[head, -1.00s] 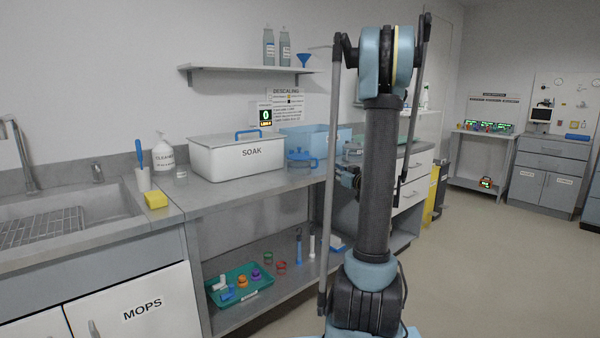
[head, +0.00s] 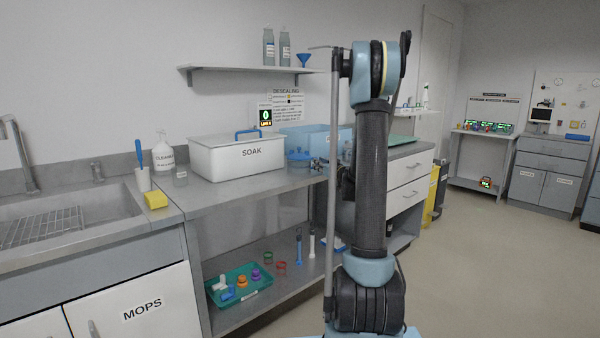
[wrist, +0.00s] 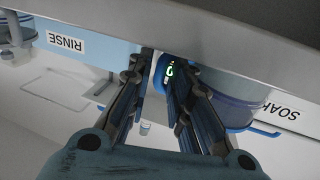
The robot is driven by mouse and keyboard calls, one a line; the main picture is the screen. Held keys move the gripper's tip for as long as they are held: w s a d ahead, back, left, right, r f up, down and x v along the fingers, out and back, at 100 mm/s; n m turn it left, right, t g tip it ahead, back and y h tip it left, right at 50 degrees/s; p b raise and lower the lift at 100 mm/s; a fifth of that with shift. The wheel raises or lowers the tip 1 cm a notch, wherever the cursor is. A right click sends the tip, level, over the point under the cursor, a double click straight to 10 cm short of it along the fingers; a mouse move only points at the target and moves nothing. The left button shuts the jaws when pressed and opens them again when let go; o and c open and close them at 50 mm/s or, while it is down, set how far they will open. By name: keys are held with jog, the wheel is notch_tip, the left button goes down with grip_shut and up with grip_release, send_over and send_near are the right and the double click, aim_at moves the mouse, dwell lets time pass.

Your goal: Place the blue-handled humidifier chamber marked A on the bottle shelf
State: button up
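The blue-handled humidifier chamber (head: 299,156) stands on the counter in front of the blue bin, partly hidden by my gripper. In the wrist view, which is upside down, its blue-grey body (wrist: 226,103) shows beyond the right finger. My gripper (wrist: 160,70) is open, its fingers apart, with a blue part visible between the tips. I cannot tell whether they touch it. In the head view my gripper (head: 321,165) is at the chamber's right side. The mark A is not readable. The bottle shelf (head: 225,69) is on the wall above, with two grey bottles (head: 277,48).
A blue funnel (head: 304,60) stands at the shelf's right end; the shelf's left part is clear. The white SOAK box (head: 238,158) and blue RINSE bin (head: 308,138) stand behind and beside the chamber. A teal tray (head: 238,285) lies on the lower shelf.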

jog(key=x, duration=0.2)
jog(key=shift+w+a, duration=0.15)
jog(key=shift+w, duration=0.2)
grip_shut()
